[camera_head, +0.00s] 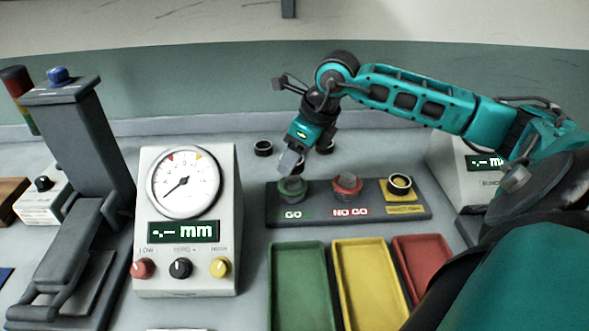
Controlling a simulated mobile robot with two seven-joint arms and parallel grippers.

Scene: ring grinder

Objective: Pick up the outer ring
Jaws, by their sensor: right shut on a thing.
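My right gripper (289,163) reaches down from the upper right, its grey fingertips just above the green GO post (293,188). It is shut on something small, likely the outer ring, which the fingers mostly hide. I cannot tell whether that thing touches the post. One dark ring (263,147) lies on the table behind the gauge block, left of the gripper. Another dark ring (327,148) lies right of it, partly hidden by the gripper. A further ring (400,183) sits on the yellow post at the block's right. My left gripper is not in view.
The dark gauge block (330,212) also carries a red NO GO post (347,187). Green (273,290), yellow (337,290) and red (397,245) trays lie in front. A dial meter (150,240) and grey stand (85,140) are left; another meter (450,160) is right.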

